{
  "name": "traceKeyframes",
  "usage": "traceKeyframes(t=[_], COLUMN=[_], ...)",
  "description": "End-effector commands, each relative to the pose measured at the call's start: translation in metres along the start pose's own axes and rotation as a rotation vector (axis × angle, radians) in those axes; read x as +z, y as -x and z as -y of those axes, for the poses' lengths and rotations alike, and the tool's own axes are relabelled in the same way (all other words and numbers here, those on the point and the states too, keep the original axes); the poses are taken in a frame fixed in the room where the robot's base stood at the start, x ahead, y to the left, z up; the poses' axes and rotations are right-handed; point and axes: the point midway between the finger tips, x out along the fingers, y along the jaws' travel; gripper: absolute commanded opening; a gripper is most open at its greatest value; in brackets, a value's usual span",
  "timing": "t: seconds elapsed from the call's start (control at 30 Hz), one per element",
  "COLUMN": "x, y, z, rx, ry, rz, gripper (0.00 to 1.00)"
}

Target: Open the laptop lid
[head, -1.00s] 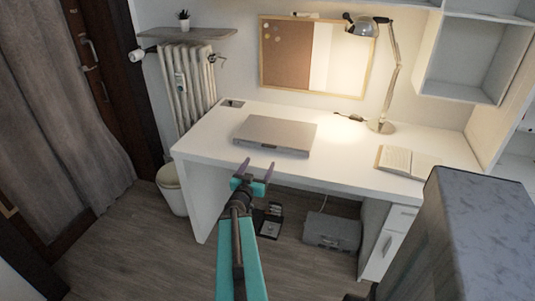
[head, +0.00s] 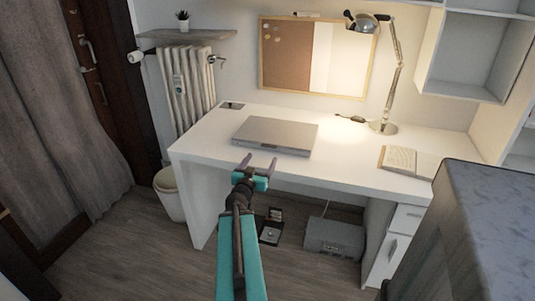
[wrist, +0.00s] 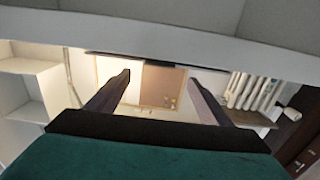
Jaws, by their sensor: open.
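The laptop (head: 275,135) lies closed on the white desk (head: 340,165), a flat grey slab near the desk's front edge. My gripper (head: 258,162) is open and empty, in front of the desk edge just below the laptop in the head view. Its two fingers point toward the desk and appear apart from the laptop. In the wrist view, which looks upside down, the open fingers (wrist: 159,76) point toward the back wall. There a thin dark strip along the desk edge looks like the laptop (wrist: 150,53) seen edge-on.
A radiator (head: 190,85) and a bin (head: 170,195) are at the left. A drawer unit (head: 392,245) is under the desk's right side. The desktop around the laptop is clear.

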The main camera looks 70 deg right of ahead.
Motion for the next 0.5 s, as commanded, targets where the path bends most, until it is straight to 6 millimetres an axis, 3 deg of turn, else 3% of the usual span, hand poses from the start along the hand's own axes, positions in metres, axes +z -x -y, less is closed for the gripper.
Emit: traceKeyframes(t=[0.13,0.5], x=[0.002,0.000], y=[-0.004,-0.041], z=[0.000,0.001], rx=[-0.002,-0.001], ry=[-0.002,-0.001], rz=[-0.002,-0.002], gripper=[0.73,0.73])
